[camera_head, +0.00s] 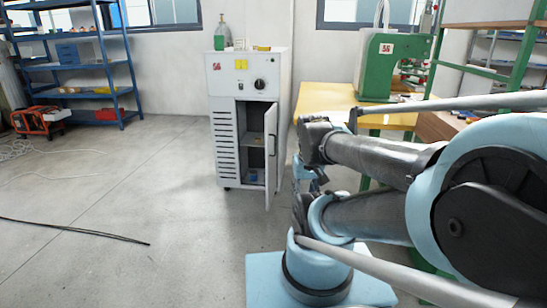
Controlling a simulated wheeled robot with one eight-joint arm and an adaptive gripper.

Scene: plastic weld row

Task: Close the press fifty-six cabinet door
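The press fifty-six cabinet (222,110) is a light grey upright unit with a red "56" mark, a yellow label and a black knob. Its narrow door (271,160) stands open, swung out towards me and seen almost edge-on, with a handle on it. The dark inside shows a shelf and a small blue item at the bottom. My arm is folded at the right, in front of the yellow table. Dark parts at its end, perhaps my gripper (317,184), lie to the right of the door, apart from it in the picture. The fingers cannot be made out.
A green bottle (222,34) stands on the cabinet. A yellow table (325,97) with a green press (382,66) marked 56 is at the right.

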